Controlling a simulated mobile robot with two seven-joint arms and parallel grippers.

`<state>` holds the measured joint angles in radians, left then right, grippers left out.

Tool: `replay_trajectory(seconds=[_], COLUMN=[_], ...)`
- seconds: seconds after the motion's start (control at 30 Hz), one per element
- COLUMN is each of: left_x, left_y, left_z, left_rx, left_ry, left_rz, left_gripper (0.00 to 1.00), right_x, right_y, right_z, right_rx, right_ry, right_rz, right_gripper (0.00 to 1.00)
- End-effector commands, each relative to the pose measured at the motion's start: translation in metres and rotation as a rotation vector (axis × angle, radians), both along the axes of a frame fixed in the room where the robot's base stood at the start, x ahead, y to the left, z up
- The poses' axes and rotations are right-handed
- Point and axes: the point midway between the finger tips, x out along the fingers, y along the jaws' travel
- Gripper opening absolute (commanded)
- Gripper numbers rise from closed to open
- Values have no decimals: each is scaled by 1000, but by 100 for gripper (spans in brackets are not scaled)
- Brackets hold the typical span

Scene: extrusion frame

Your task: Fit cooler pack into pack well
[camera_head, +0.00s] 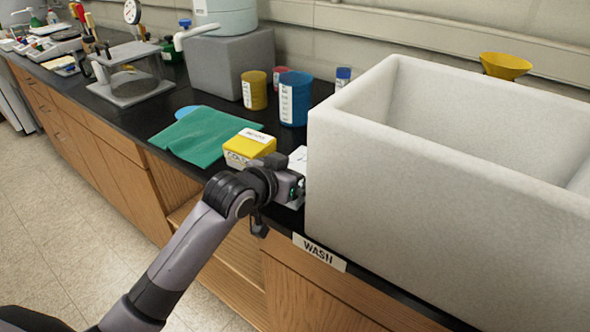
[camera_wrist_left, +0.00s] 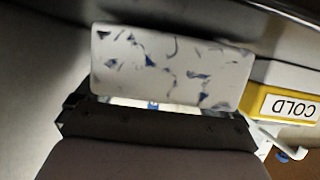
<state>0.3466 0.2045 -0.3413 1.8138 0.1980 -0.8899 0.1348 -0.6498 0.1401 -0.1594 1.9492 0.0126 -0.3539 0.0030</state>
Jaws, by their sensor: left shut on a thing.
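My left gripper (camera_wrist_left: 150,112) is shut on a white slab with dark blue flecks, which I take to be the cooler pack (camera_wrist_left: 172,66). The slab fills the middle of the left wrist view. In the head view my left gripper (camera_head: 294,186) is at the counter's front edge, between the yellow box and the big basin, and its fingers are mostly hidden. A yellow and white box marked COLD (camera_head: 250,146) stands just left of the gripper; it also shows at the right of the left wrist view (camera_wrist_left: 288,104). I cannot make out the pack well. My right gripper is not in view.
A large pale basin (camera_head: 420,180) stands close at the right, above a WASH label (camera_head: 319,252). A green cloth (camera_head: 207,135) lies left of the box. A blue beaker (camera_head: 294,100) and a yellow cup (camera_head: 254,90) stand behind. Free room by the gripper is narrow.

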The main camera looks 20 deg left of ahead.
Motion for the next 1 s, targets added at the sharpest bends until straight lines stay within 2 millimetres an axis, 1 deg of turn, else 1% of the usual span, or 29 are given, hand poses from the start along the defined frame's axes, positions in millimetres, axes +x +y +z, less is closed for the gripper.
replay_trajectory(seconds=[0.13,0.17,0.4,0.53,1.0], left_x=[0,0,0,-5,-54], left_y=[0,0,0,2,14], left_z=[-2,-3,-4,-2,19], left_rx=[-1,0,0,0,-1], left_ry=[-3,1,1,0,-1], left_rz=[0,0,0,0,-1], left_gripper=[50,100,100,100,100], right_x=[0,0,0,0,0], right_y=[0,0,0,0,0], right_z=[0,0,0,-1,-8], right_rx=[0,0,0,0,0], right_ry=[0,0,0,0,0], right_rz=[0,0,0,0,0], right_gripper=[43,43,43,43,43])
